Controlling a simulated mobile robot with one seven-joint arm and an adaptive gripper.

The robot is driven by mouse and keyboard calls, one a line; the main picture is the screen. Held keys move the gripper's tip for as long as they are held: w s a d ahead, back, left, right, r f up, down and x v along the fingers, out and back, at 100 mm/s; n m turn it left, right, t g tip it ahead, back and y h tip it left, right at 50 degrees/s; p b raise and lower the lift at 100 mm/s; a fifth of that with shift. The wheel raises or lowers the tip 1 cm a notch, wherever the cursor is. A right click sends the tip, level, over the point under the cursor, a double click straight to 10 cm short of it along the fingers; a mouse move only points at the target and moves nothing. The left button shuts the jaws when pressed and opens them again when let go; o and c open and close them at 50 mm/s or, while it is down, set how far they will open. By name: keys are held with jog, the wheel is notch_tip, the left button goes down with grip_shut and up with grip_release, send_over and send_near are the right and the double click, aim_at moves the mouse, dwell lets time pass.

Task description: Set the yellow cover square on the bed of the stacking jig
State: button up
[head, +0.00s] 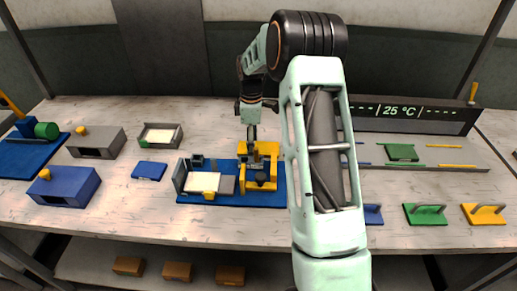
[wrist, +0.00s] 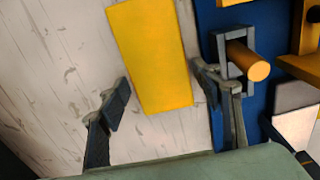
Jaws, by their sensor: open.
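The yellow cover (wrist: 152,55) is a flat yellow rectangle, seen in the wrist view over the pale wooden bench, left of a blue base. My gripper (wrist: 165,94) is open, one finger on each side of the cover's near end, with gaps. I cannot tell its height above the cover. In the head view my gripper (head: 252,136) hangs behind a yellow frame (head: 245,171) on the blue base (head: 220,198). On that base's left, a grey-walled bed (head: 180,176) holds a cream sheet; this looks like the stacking jig. I cannot pick out the cover there.
In the wrist view a grey square frame with a yellow peg (wrist: 248,60) stands close to the right finger. A small blue block (head: 149,171) and a grey tray (head: 160,136) lie left of the jig. Handled plates (head: 425,215) stand at right.

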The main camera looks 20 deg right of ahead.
jog(key=c, duration=1)
jog(key=shift+c, duration=0.2)
jog(key=shift+r, duration=0.15)
